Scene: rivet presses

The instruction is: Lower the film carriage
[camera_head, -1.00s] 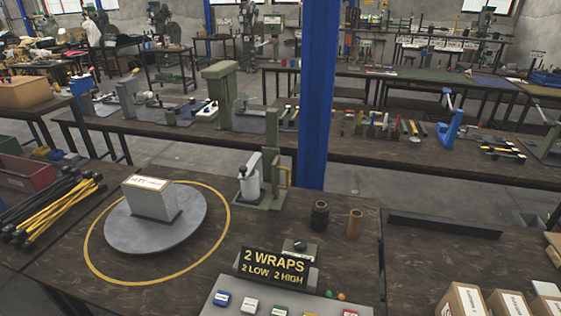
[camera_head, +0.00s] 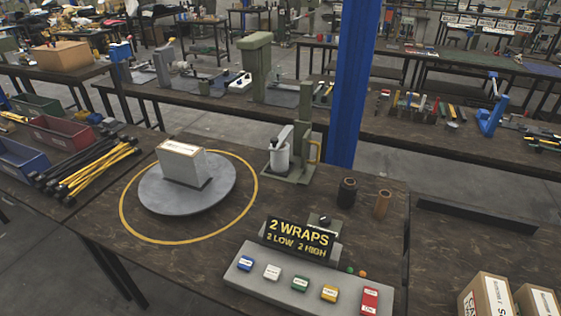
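The film carriage, a white film roll (camera_head: 281,156) on a green mast (camera_head: 304,140), stands at the back edge of the near table, right of the turntable. The roll sits low, near the green base. A grey round turntable (camera_head: 160,199) carries a white box (camera_head: 181,162). A grey control panel (camera_head: 260,287) at the front has blue, white, green, yellow and red buttons. Its black sign (camera_head: 299,238) reads "2 WRAPS, 2 LOW 2 HIGH". The small button lettering is hard to read. Neither of my grippers shows in view.
A yellow ring (camera_head: 123,217) is marked around the turntable. Two small cylinders, dark (camera_head: 347,193) and brown (camera_head: 382,204), stand right of the mast. Yellow and black rods (camera_head: 95,170) lie at left. A blue post (camera_head: 356,90) rises behind the table.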

